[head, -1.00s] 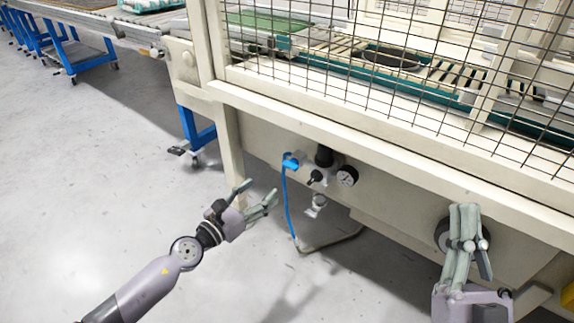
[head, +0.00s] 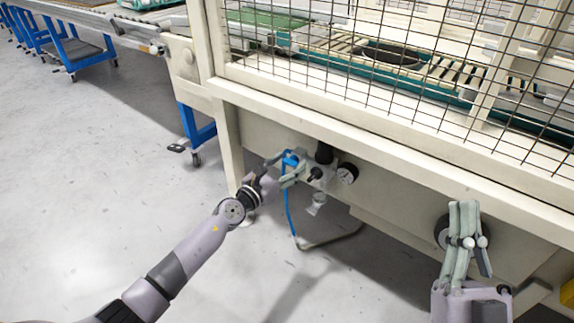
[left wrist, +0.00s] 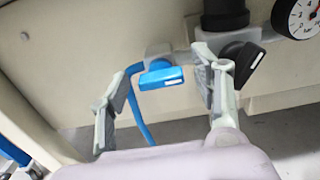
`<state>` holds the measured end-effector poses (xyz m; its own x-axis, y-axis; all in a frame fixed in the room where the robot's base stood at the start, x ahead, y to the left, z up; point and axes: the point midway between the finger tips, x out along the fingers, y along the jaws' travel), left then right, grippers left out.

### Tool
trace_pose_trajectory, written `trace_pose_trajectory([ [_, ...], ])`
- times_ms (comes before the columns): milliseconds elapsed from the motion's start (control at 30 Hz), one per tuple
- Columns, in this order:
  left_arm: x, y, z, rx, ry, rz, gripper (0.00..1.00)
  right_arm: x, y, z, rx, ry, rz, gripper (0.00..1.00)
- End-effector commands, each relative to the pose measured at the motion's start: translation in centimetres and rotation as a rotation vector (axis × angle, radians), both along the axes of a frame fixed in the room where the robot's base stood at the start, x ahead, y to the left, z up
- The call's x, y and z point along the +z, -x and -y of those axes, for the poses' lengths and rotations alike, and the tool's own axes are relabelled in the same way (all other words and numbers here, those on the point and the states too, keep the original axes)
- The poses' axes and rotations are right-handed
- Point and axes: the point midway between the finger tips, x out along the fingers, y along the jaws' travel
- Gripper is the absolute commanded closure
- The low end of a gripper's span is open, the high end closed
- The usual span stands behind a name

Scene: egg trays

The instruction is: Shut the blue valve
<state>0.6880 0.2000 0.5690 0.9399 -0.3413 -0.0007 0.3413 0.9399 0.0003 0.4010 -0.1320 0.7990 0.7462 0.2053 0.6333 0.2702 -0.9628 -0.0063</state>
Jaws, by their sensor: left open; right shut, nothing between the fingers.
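The blue valve (head: 291,158) is on the cream machine panel, at the left end of a row of fittings, with a blue hose running down from it. In the left wrist view the blue handle (left wrist: 161,77) lies roughly level, between the two fingers of my left gripper (left wrist: 160,98) and a little beyond them. My left gripper (head: 281,168) is open around the valve and does not visibly grip it. The right finger is close to a black handle (left wrist: 243,62). My right gripper (head: 465,222) is shut and empty in front of the panel at the right.
A black regulator (head: 324,153) and a round pressure gauge (head: 347,173) sit just right of the valve. The machine leg (head: 229,145) stands left of it. A wire mesh guard (head: 400,80) rises above. The floor (head: 110,200) at left is clear.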

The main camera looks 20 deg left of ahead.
Motion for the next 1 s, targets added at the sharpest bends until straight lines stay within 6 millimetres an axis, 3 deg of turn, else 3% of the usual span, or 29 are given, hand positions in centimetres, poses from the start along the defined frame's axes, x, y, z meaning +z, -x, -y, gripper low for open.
trace_pose_trajectory([
  [733, 0.02, 0.03, -0.02, 0.0, 0.0, 0.0, 0.88, -0.02, -0.04, 0.01, 0.0, 0.0, -0.001, 1.0],
  [1000, 0.03, 0.04, -0.04, 0.0, 0.021, -0.008, 0.9, -0.11, -0.15, -0.02, -0.001, 0.002, -0.01, 1.0],
])
